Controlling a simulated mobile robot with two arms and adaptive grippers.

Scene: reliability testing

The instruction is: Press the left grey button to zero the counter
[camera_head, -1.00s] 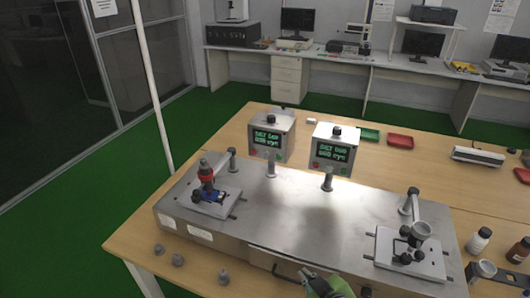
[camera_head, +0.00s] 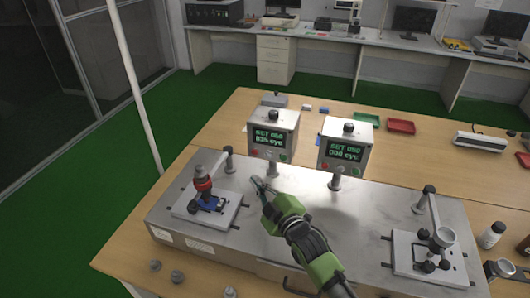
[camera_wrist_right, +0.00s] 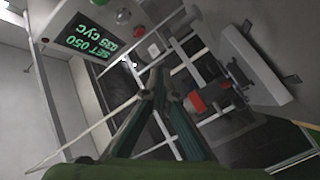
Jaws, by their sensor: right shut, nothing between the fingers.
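The left counter box (camera_head: 285,122) stands on a post at the back of the steel test bench (camera_head: 330,215). Its lit green display (camera_head: 270,137) also shows in the right wrist view (camera_wrist_right: 89,36), reading SET 050 and about 039 CYC. A red and a green button sit on its panel. My left gripper is out of view.
The right counter box (camera_head: 358,138) stands beside it. A fixture with a red-collared plunger (camera_head: 203,184) is left of my gripper, and another fixture (camera_head: 437,235) is at the right. Bottles (camera_head: 491,235) stand at the bench's right end. The plate's middle is otherwise clear.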

